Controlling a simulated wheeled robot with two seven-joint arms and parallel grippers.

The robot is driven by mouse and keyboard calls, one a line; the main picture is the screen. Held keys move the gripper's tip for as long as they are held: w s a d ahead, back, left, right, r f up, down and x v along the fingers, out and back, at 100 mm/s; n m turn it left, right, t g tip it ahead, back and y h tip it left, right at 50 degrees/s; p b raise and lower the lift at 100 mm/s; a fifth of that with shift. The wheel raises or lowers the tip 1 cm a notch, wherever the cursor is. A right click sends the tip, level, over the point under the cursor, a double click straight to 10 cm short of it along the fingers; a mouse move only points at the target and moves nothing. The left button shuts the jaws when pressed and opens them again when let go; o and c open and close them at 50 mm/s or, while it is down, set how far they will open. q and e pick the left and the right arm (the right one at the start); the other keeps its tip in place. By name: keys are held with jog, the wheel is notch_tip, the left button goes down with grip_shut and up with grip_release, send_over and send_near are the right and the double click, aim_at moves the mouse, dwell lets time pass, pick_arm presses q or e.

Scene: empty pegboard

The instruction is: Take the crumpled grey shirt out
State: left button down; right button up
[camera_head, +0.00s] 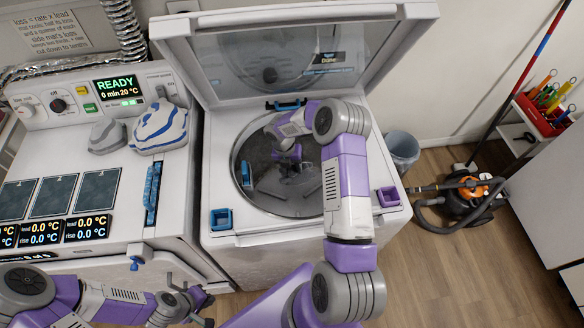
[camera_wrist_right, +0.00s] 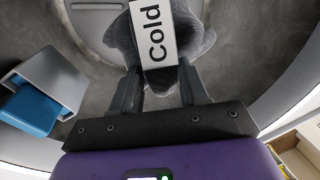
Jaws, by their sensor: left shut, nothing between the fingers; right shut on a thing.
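The crumpled grey shirt (camera_wrist_right: 195,40) is dark grey cloth with a white tag reading "Cold" (camera_wrist_right: 158,35). In the right wrist view it lies between the fingers of my right gripper (camera_wrist_right: 160,88), which is shut on it. In the head view my right arm reaches over the open top-loading washer (camera_head: 219,150), with the right gripper (camera_head: 287,153) down at the round drum opening. The shirt is hard to make out there against the dark drum. My left gripper (camera_head: 200,302) is shut and empty, low at the left, in front of the left machine.
The washer's lid (camera_head: 290,60) stands open behind the opening. A blue holder (camera_head: 221,219) and a purple holder (camera_head: 388,196) sit on its front corners. Striped cloth (camera_head: 158,128) and grey cloth (camera_head: 107,136) lie on the left machine. A bin (camera_head: 403,150) and vacuum (camera_head: 470,198) stand right.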

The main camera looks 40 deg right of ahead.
jog(key=shift+r, duration=0.1)
jog(key=shift+r+p, duration=2.1)
jog(key=shift+r, duration=0.85)
notch_tip(320, 180, up, 6)
jog(key=p, duration=0.4)
notch_tip(320, 180, up, 6)
jog(key=p, duration=0.4)
jog(key=shift+p, duration=0.4)
jog(key=shift+s+f, duration=0.1)
jog(key=shift+s, duration=0.05)
